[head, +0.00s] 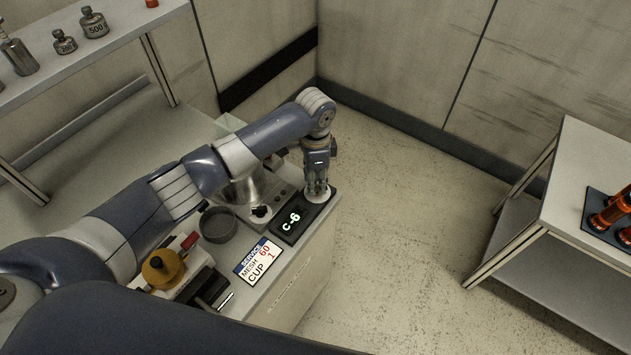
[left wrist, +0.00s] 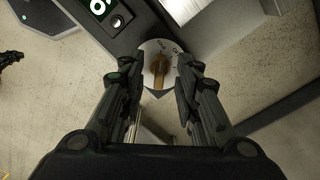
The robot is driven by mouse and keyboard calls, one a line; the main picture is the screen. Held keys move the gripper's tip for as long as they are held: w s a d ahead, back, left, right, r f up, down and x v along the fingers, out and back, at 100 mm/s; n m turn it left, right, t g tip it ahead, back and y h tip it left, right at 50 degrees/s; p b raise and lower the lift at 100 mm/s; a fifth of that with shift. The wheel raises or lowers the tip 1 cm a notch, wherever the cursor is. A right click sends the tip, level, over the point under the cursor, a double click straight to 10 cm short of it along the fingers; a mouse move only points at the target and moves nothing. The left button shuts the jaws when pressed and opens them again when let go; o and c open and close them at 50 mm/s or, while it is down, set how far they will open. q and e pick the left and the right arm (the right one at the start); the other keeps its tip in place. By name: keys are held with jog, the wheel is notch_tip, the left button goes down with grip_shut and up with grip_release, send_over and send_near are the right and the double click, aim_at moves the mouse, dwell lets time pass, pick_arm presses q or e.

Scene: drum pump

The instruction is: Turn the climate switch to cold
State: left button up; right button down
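The climate switch is a white round dial (head: 319,195) at the far right corner of the bench top. In the left wrist view it carries a brown knob (left wrist: 159,72), standing roughly upright in the picture, with small lettering on the rim that is too small to read surely. My left gripper (head: 317,186) points down over the dial. In the left wrist view its two fingers (left wrist: 157,66) are apart, one on each side of the knob, with a gap visible on both sides. My right gripper is not in view.
A service card (head: 258,262), a dark round cup (head: 218,223) and a yellow-knobbed device (head: 163,268) share the bench. A shelf with weights (head: 94,22) stands upper left, a table (head: 590,165) right. Floor between is clear.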

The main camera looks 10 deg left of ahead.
pick_arm(q)
notch_tip(320, 180, up, 10)
jog(key=shift+r, duration=0.2)
jog(key=shift+f, duration=0.1)
dwell(0.5)
